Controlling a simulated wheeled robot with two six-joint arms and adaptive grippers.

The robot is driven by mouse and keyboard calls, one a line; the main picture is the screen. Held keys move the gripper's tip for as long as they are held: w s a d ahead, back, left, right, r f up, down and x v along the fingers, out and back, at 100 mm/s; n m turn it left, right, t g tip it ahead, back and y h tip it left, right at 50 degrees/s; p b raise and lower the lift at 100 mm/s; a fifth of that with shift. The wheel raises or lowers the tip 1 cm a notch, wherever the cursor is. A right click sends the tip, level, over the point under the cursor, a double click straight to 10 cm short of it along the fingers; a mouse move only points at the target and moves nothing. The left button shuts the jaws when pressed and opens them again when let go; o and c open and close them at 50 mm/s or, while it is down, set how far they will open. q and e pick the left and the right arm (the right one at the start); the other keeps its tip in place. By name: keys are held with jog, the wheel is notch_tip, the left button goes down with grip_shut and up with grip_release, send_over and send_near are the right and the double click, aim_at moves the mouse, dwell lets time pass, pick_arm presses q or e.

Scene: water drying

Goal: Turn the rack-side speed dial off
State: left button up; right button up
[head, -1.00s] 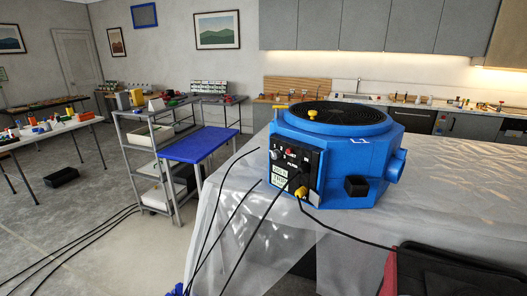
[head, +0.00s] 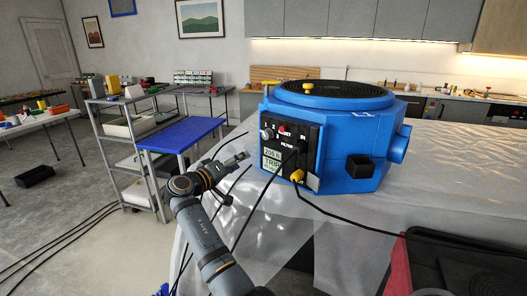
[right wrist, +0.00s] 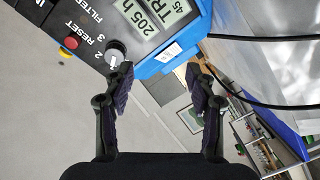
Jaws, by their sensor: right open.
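A blue air machine (head: 345,140) with a round black top grille stands on the sheet-covered table. Its black control panel (head: 290,135) faces left and front. A grey round dial (head: 267,134) sits on the panel's left side. It also shows in the right wrist view (right wrist: 117,52), beside a red reset button (right wrist: 71,42) and a display (right wrist: 145,20) reading "205 h". Which position the dial points to is unclear. My right gripper (head: 240,160) is open and empty, in front of and below the dial, apart from it. My left gripper is out of view.
Black cables hang past the table's left edge, and one runs from a yellow plug (head: 297,176) across the sheet. A metal shelf cart (head: 125,150) and a blue-topped table (head: 185,135) stand at left. A dark case (head: 440,265) lies front right.

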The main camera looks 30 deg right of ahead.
aim_at(265, 136)
notch_tip(265, 136, up, 7)
jog(key=s+m+g+h, duration=0.1)
jog(key=s+m+g, duration=0.1)
jog(key=s+m, duration=0.1)
jog(key=x, duration=0.3)
jog(key=p+x, duration=0.1)
jog(key=x, duration=0.2)
jog(key=p+x, duration=0.1)
jog(key=x, duration=0.2)
jog(key=shift+w+d, duration=0.25)
jog(key=shift+w, duration=0.1)
jog(key=shift+w+d+f+n+t+p, duration=0.2)
jog(key=shift+d+n+t+p, duration=0.1)
jog(key=shift+d, duration=0.2)
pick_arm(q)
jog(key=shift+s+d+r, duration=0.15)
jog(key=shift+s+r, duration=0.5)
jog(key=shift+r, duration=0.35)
pick_arm(e)
jog(key=c, duration=1.1)
jog(key=shift+c, duration=0.2)
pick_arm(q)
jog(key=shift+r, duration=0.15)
